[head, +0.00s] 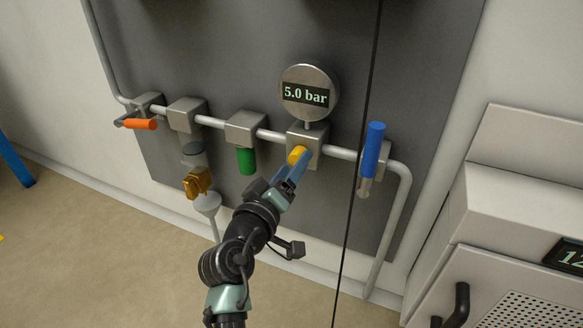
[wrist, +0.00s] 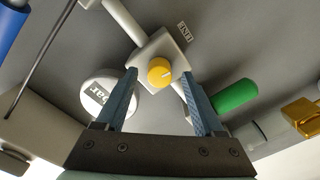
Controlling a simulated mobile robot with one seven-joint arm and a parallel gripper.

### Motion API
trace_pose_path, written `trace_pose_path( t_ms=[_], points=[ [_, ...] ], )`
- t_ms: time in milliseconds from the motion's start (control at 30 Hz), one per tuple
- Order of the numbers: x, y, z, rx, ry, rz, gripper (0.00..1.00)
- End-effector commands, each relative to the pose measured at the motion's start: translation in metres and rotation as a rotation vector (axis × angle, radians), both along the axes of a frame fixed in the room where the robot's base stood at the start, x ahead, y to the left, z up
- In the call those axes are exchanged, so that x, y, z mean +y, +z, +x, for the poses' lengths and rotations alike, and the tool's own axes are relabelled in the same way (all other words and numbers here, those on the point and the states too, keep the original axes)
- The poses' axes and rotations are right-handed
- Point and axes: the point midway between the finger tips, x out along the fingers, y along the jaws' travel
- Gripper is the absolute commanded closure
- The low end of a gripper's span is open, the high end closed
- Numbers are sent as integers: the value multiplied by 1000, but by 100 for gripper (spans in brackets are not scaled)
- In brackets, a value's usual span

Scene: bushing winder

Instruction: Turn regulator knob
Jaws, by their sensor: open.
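The regulator knob (head: 297,155) is yellow and round, on the front of a grey block (head: 313,141) in the pipe line. The round gauge (head: 309,93) above it reads 5.0 bar. My gripper (head: 298,170) is at the knob from below. My gripper's two blue fingers (wrist: 163,82) are spread apart, one on each side of the knob in the picture, with gaps between. I cannot tell how far the fingertips are from the knob in depth.
A green cylinder (head: 246,161) and an amber part (head: 197,182) hang left of the knob. An orange lever (head: 139,124) is at far left, a blue handle (head: 373,150) at right. A thin dark line runs down between knob and blue handle. A light cabinet (head: 510,225) stands at right.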

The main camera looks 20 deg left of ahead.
Motion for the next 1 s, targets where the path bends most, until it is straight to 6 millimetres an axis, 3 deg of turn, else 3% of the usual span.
trace_pose_path(
  t_ms=[267, 700, 1000],
  points=[
    [1, 2, -15, 1, 2, -1, 30],
    [2, 4, -101, 3, 3, -1, 30],
    [2, 3, -129, 1, 1, 0, 30]
  ],
)
